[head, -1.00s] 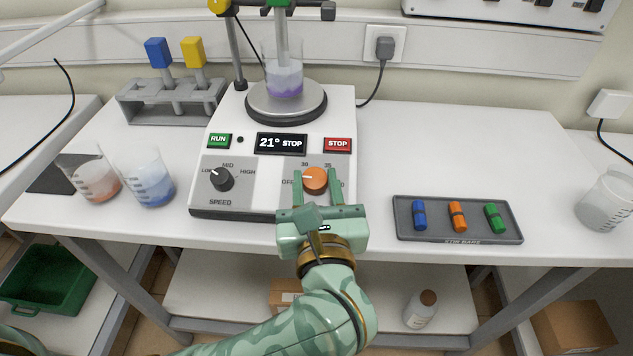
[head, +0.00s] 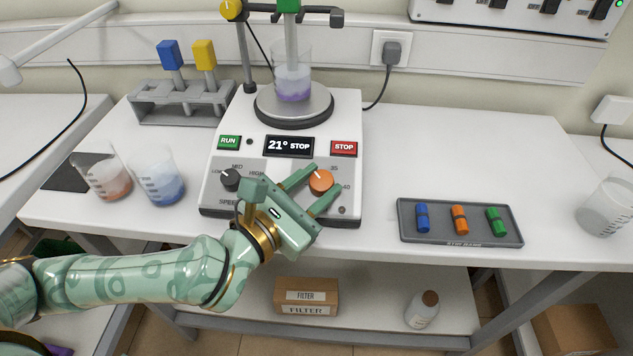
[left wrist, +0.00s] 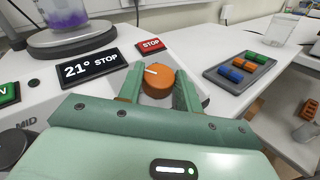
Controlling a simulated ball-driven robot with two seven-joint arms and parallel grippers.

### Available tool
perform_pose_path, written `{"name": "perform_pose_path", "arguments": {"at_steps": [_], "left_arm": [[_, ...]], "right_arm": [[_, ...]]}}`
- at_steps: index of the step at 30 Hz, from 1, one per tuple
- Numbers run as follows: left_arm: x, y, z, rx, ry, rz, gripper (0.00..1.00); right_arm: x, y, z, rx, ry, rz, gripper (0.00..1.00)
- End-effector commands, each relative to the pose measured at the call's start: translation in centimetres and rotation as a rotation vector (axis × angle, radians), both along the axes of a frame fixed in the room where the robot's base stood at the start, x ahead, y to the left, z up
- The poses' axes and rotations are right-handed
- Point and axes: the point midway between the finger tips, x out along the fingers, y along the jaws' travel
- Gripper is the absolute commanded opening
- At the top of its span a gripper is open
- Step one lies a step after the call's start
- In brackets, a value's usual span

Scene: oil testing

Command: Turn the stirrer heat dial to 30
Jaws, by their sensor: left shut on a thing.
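The orange heat dial (head: 321,181) sits on the right of the stirrer's front panel, between the fingers of my left gripper (head: 313,187). The gripper is shut on it, its fingers slanting up and to the right. The dial's white mark points to the upper left. The 35 and 40 marks show in the head view; the gripper covers the 30 and OFF marks. The left wrist view also shows the dial (left wrist: 158,82) between the fingers. The stirrer display (head: 289,146) reads 21° STOP. My right gripper is not in view.
The black speed knob (head: 230,180) is just left of my gripper. A beaker with purple liquid (head: 292,82) stands on the hot plate. Two beakers stand left of the stirrer. A grey tray (head: 461,239) with stir bars lies to the right, with free table between.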

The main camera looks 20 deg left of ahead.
Motion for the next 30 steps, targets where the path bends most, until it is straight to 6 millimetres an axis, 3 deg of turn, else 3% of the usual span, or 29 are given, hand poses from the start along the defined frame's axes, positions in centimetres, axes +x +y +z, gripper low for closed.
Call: {"name": "perform_pose_path", "arguments": {"at_steps": [10, 27, 28, 30], "left_arm": [[0.12, 0.25, 0.24, 0.053, 0.011, -0.144, 0.12], [0.15, 0.24, 0.1, 0.062, 0.014, -0.175, 0.12], [0.15, 0.23, 0.11, 0.062, 0.014, -0.175, 0.38], [0.15, 0.23, 0.1, 0.061, 0.015, -0.175, 0.57]], "right_arm": [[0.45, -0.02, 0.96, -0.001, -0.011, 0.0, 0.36], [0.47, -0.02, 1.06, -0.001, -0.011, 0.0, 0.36], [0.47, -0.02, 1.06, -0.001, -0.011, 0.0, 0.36], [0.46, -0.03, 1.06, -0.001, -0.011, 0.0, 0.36]]}}
